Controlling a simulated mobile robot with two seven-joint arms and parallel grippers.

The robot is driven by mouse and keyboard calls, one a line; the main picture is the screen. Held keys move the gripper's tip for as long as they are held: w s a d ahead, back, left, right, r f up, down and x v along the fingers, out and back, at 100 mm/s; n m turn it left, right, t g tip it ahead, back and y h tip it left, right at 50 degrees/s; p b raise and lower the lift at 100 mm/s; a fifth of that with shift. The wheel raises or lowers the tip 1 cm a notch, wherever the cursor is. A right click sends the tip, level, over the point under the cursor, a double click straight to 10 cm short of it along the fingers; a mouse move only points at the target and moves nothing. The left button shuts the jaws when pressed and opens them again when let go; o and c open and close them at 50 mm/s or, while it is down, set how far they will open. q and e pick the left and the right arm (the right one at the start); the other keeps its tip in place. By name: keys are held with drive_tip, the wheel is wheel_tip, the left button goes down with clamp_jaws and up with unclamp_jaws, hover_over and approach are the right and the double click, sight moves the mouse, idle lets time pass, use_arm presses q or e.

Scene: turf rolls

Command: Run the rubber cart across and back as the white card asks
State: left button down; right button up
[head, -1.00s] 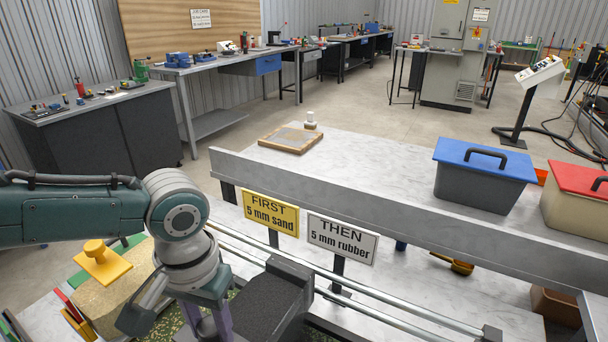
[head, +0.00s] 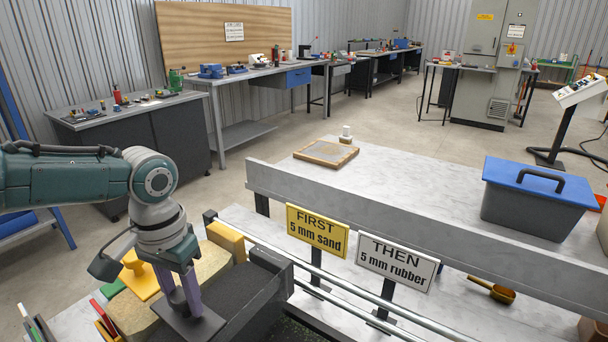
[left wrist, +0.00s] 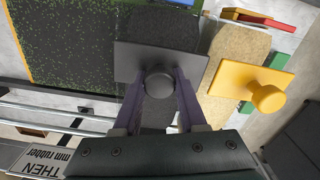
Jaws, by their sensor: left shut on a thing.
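The rubber cart (head: 257,288) is a long dark box on the rails, with a grey plate and round knob on top. It stands beside the tan sand cart (head: 225,238), which carries a yellow plate with a knob (head: 138,275). My left gripper (head: 190,305) is shut on the grey knob (left wrist: 158,84), and the left wrist view shows its fingers on both sides of it. Dark speckled turf (left wrist: 70,45) lies on the other side of the rubber cart. A yellow sign (head: 317,230) reads FIRST 5 mm sand; a white card (head: 397,262) reads THEN 5 mm rubber. My right gripper is out of view.
Two metal rails (head: 340,305) run to the right in front of the signs. A raised grey ledge (head: 400,225) stands behind them. A blue-lidded bin (head: 535,195) and a brass scoop (head: 492,291) are to the right. Workbenches line the back wall.

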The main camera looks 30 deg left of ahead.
use_arm(q)
drive_tip(key=shift+a, duration=0.5)
drive_tip(key=shift+c, duration=2.3)
unclamp_jaws()
drive_tip(key=shift+a, duration=0.1)
wheel_tip(320, 180, up, 9)
drive_tip(key=shift+f+p, duration=0.1)
drive_tip(key=shift+p, duration=0.85)
drive_tip(key=shift+r, duration=0.6)
